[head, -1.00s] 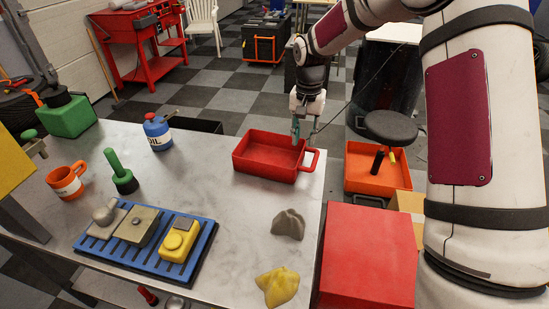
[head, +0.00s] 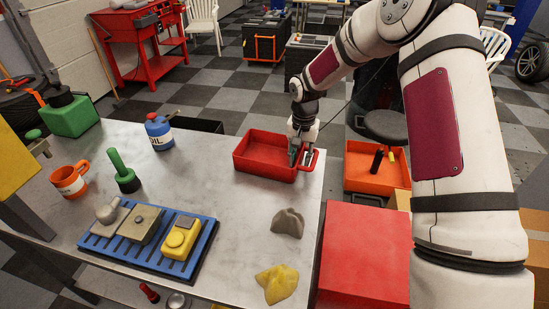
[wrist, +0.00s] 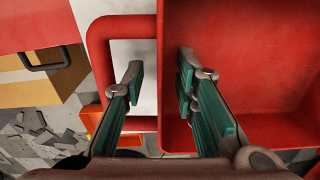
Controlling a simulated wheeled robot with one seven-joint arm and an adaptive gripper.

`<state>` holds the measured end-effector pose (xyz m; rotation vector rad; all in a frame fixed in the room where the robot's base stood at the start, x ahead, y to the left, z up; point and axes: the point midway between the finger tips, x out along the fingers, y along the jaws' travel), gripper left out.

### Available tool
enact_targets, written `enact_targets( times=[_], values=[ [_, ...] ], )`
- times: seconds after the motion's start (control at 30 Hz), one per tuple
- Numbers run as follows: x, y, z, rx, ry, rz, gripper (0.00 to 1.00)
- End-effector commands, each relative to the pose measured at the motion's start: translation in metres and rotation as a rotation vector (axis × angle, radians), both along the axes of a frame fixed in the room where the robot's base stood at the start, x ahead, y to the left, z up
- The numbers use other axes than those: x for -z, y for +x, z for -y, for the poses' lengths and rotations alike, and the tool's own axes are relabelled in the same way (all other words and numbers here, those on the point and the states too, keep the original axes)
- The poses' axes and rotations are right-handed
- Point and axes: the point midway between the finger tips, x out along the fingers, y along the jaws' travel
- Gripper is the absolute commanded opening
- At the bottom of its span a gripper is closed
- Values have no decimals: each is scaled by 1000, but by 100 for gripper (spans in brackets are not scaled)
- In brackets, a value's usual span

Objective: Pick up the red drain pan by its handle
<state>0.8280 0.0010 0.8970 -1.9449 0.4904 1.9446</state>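The red drain pan (head: 248,165) sits at the right far edge of the marble-topped table. Its loop handle (head: 314,160) sticks out on the right side, past the table edge. My gripper (head: 300,155) is down at that side. In the wrist view my gripper (wrist: 160,75) is open, with a gap between its teal fingers. The left finger is over the opening of the handle (wrist: 98,60). The right finger is over the inside of the pan (wrist: 250,60). The pan's side wall runs between them. Contact cannot be told. The pan looks empty.
A blue oil jug (head: 158,133) stands left of the pan. A grey lump (head: 287,222) and yellow cloth-like piece (head: 276,284) lie nearer. A blue tray (head: 95,245) is at left. A red box (head: 365,255) and orange bin (head: 365,180) stand right of the table.

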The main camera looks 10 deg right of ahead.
Motion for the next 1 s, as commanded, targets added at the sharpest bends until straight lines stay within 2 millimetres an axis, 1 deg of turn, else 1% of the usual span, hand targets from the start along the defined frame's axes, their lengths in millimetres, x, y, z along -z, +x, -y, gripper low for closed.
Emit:
enact_targets(
  times=[0.03, 0.13, 0.17, 0.53, 0.67, 0.83, 0.97, 1.0],
  values=[
    [0, 0, 0, 0, 0, 0, 24],
    [0, 0, 0, 0, 0, 0, 2],
    [0, 0, 0, 0, 0, 0, 0],
    [-1, 1, 0, 0, 0, 1, 0],
    [-4, 1, 0, 0, 0, 2, 0],
    [-18, 2, 0, -1, -1, 5, 0],
    [-39, 2, 0, 0, -1, 6, 0],
    [-37, 5, 11, 5, -2, 2, 0]
  ],
)
